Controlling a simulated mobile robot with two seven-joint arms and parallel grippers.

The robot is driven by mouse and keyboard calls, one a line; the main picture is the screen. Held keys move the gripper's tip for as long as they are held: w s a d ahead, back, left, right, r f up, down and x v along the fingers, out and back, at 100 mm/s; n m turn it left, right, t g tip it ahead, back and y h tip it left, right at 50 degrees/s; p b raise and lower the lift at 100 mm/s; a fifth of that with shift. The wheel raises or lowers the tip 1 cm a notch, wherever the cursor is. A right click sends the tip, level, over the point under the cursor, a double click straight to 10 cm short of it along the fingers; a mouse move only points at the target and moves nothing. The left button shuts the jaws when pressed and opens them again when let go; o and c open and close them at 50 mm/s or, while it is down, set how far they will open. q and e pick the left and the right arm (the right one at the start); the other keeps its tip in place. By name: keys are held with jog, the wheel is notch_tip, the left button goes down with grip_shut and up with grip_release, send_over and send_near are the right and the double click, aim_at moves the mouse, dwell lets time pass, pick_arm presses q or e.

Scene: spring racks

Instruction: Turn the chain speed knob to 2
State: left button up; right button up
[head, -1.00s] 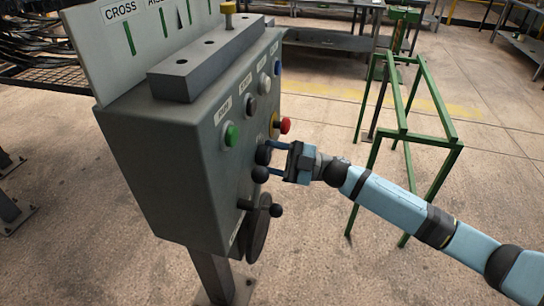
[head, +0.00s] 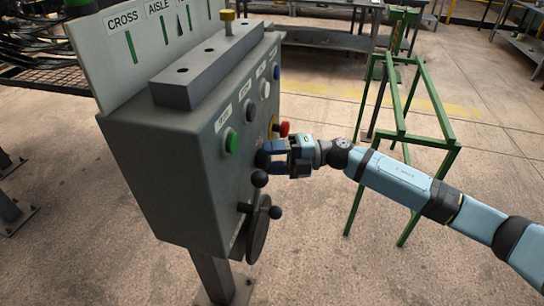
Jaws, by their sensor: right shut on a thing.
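The chain speed knob (head: 261,158) is a dark round knob on the right-hand face of the grey control box (head: 165,180). It sits below the red button and above a black ball-ended lever. My right gripper (head: 271,156) reaches in from the right and is shut on the knob, with its blue fingers at the knob's sides. The fingers hide part of the knob, and I cannot read its marks or setting. My left gripper is out of view.
A red button (head: 284,128) sits just above my right gripper, and a green button (head: 232,141) to its upper left. A green frame (head: 401,135) stands behind my right arm.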

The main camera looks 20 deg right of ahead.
jog(key=shift+n, duration=0.3)
jog(key=o, duration=0.9)
jog(key=shift+d, duration=0.1)
jog(key=shift+b+v, duration=0.55)
jog(key=shift+v, duration=6.3)
jog(key=shift+w+r, duration=0.1)
jog(key=shift+r, duration=0.05)
